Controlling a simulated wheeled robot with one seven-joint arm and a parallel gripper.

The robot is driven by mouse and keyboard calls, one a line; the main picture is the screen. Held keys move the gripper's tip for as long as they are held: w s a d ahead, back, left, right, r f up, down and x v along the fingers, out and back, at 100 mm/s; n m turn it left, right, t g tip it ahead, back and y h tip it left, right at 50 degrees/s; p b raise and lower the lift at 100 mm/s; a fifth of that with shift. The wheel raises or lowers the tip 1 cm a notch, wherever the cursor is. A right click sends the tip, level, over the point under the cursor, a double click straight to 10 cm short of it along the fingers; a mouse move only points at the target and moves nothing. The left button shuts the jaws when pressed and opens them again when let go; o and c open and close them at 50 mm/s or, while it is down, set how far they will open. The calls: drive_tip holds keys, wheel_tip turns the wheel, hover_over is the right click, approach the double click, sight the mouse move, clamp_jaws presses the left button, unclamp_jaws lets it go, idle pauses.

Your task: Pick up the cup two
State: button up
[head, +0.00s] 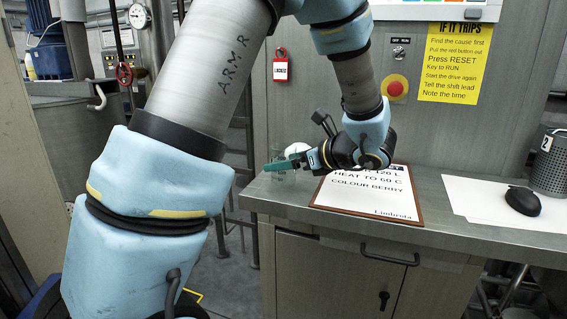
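A dark grey perforated metal cup (551,172) with a white label marked 2 stands upright at the right end of the steel counter. The right edge of the picture cuts it off. My gripper (275,166) is far to its left, over the counter's left end, with teal fingers pointing left. The fingers show side-on, so I cannot tell whether they are apart or closed.
A clipboard (370,204) lies under my wrist. A white paper sheet (478,204) and black mouse (523,200) lie left of the cup. The counter's front edge (430,234) runs below them. A panel with a red button (396,88) stands behind.

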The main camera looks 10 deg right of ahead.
drive_tip(key=shift+w+a+f, duration=0.2)
drive_tip(key=shift+w+a, duration=0.15)
drive_tip(key=c, duration=1.3)
drive_tip(key=shift+r, duration=0.15)
